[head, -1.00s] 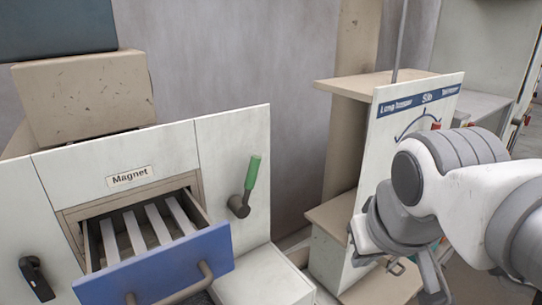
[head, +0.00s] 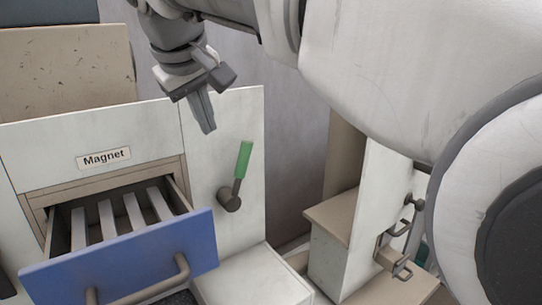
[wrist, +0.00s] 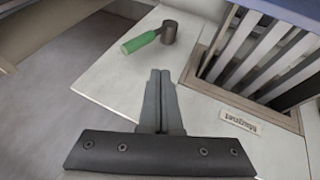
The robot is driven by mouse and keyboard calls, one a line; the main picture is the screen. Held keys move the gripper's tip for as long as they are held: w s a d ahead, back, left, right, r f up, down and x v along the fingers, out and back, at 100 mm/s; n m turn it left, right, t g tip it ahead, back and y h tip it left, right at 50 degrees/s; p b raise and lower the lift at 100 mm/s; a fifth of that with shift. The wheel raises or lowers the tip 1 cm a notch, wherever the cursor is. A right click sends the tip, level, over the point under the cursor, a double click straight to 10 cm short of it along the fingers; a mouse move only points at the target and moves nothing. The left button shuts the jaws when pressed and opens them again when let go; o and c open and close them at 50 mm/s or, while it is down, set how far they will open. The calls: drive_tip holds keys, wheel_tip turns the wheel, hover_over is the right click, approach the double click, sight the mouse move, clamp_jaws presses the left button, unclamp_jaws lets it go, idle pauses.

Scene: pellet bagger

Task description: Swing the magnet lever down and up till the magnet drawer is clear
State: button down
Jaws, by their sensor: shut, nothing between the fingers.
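The magnet drawer (head: 150,252) has a blue front and stands pulled out below the "Magnet" label, with several grey bars (head: 134,211) across its inside. The bars look bare from here. The magnet lever (head: 243,165) has a green grip and points up, slightly tilted to the right, from a dark pivot right of the drawer. In the wrist view the lever (wrist: 139,43) lies ahead of the fingertips and apart from them. My gripper (head: 208,128) is shut and empty, pointing down above and left of the lever. Its closed fingers also show in the wrist view (wrist: 160,75).
A beige box (head: 65,65) stands behind the cabinet on the left. A pale block (head: 255,275) sits below the lever. A stand with beige shelves (head: 335,215) is at the right, partly hidden by my arm. Open space lies right of the lever.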

sight(241, 155)
drive_tip(key=w+d+r+x, duration=0.1)
drive_tip(key=d+x, duration=0.1)
drive_tip(key=x, duration=1)
drive_tip(key=shift+w+d+f+b, duration=0.15)
drive_tip(key=shift+w+f+b, duration=0.1)
drive_tip(key=shift+w+b, duration=0.2)
drive_tip(key=shift+w+d+r+g+y+p, duration=0.2)
drive_tip(key=shift+w+d+g+y+p, duration=0.25)
drive_tip(key=shift+d+p, duration=0.55)
drive_tip(key=w+d+f+m+g+y+p, duration=0.1)
drive_tip(key=w+d+f+g+y+p, duration=0.2)
drive_tip(key=w+d+f+y+p, duration=0.1)
drive_tip(key=shift+w+d+m, duration=0.3)
drive_tip(key=shift+d, duration=0.4)
drive_tip(key=shift+y, duration=0.25)
